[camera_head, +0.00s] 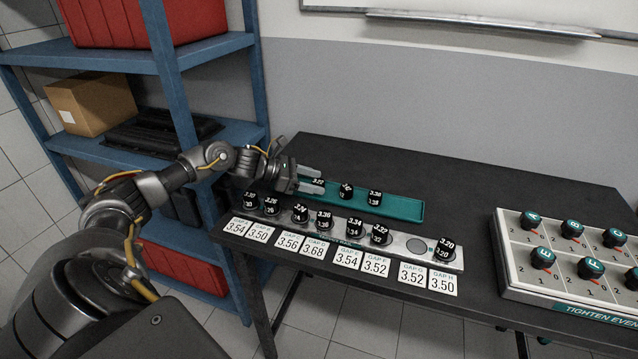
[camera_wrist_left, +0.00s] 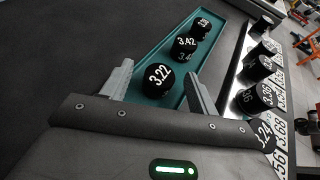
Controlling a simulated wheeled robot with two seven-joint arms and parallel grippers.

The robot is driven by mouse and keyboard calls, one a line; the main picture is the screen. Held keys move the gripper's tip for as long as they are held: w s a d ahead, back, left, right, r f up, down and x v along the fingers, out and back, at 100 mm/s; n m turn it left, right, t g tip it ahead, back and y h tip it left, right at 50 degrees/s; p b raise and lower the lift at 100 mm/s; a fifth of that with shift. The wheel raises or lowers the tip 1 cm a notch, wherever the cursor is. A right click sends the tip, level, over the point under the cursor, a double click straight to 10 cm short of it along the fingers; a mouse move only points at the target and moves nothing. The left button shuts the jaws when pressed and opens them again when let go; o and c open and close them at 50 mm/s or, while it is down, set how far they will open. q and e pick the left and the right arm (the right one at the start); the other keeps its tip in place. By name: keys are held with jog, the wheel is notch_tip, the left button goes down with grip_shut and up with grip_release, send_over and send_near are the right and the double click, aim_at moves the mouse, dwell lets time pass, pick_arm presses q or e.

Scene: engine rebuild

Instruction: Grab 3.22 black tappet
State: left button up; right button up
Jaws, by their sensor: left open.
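The black tappet marked 3.22 (camera_wrist_left: 158,79) sits in the green tray (camera_wrist_left: 223,27), at the tray's near end in the left wrist view. In the head view the tappet (camera_head: 318,183) is at the tray's left end. My left gripper (camera_head: 310,178) is open, with one finger on each side of the tappet. In the left wrist view its fingers (camera_wrist_left: 160,85) stand apart from the tappet with visible gaps. Two more black tappets stand in the tray, one marked 3.42 (camera_wrist_left: 184,44) and one (camera_head: 375,198) at its right. My right gripper is not in view.
A metal rack (camera_head: 290,219) in front of the tray holds several numbered black tappets, with one empty round spot (camera_head: 416,245). White gap cards (camera_head: 314,247) lie before it. A panel of labelled knobs (camera_head: 508,240) stands at the right. A blue shelf (camera_head: 170,85) stands behind my left arm.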

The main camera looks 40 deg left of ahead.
pick_arm(q)
jog(key=c, duration=1)
jog(key=shift+c, duration=0.4)
jog(key=shift+r, duration=0.1)
